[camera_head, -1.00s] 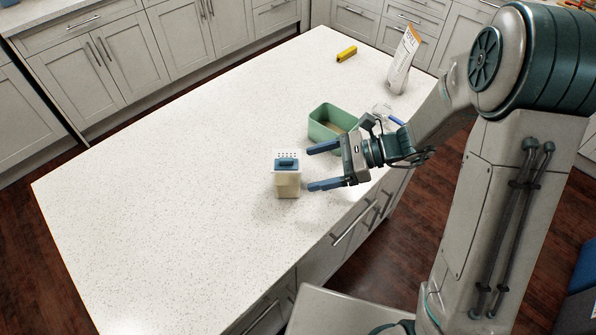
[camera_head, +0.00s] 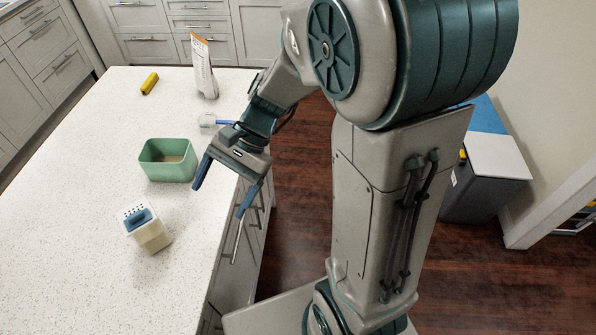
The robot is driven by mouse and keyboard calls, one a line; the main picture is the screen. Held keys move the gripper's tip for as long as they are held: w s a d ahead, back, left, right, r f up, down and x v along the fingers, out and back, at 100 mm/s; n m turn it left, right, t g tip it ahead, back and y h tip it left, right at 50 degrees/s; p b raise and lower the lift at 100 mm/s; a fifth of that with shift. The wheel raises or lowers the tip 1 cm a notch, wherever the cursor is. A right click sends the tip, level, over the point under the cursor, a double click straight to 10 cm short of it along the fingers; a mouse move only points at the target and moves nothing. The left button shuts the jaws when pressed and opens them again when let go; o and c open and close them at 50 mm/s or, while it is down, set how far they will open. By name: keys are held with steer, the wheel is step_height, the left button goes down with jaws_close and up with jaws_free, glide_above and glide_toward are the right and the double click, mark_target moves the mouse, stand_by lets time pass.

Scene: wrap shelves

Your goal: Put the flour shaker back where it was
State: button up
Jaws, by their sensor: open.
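The flour shaker (camera_head: 152,235) stands upright on the white speckled island counter. It has a pale cream body and a white perforated lid, with a blue patch near its top. My gripper (camera_head: 222,204) is open and empty, with its two blue fingers spread. It is to the right of and above the shaker, near the counter's right edge, apart from the shaker. A green open box (camera_head: 150,160) stands behind the shaker, with something brownish inside it.
A clear scoop with a blue handle (camera_head: 208,123) lies behind my gripper. The left of the counter is clear. A grey bin (camera_head: 480,185) stands at the right.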

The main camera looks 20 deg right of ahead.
steer(key=s+d+r+n+t+h, duration=0.2)
steer(key=d+n+t+h, duration=0.1)
steer(key=d, duration=0.4)
steer(key=s+d+r+n+t+h, duration=0.3)
steer(key=d+n+h, duration=0.2)
steer(key=d, duration=0.2)
steer(key=shift+s+n+t, duration=0.15)
steer(key=shift+n+t, duration=0.15)
steer(key=shift+n, duration=0.1)
